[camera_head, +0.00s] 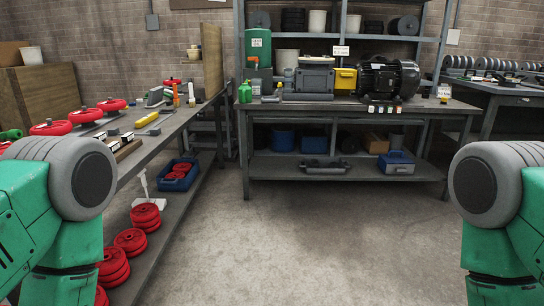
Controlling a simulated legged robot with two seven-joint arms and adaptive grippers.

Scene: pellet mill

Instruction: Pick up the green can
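A large green container (258,48) with a white label stands at the back left of the far workbench, on or behind other items. A smaller green can or bottle (245,92) stands on the front left of the same workbench (330,104). I cannot tell from this view which of the two is the green can. My green and grey arms show at the left and right edges. Both grippers are outside the view.
A long left bench (150,142) holds red wheels (52,127) and tools, with red discs (145,215) on its lower shelf. The concrete floor (310,240) between is clear.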

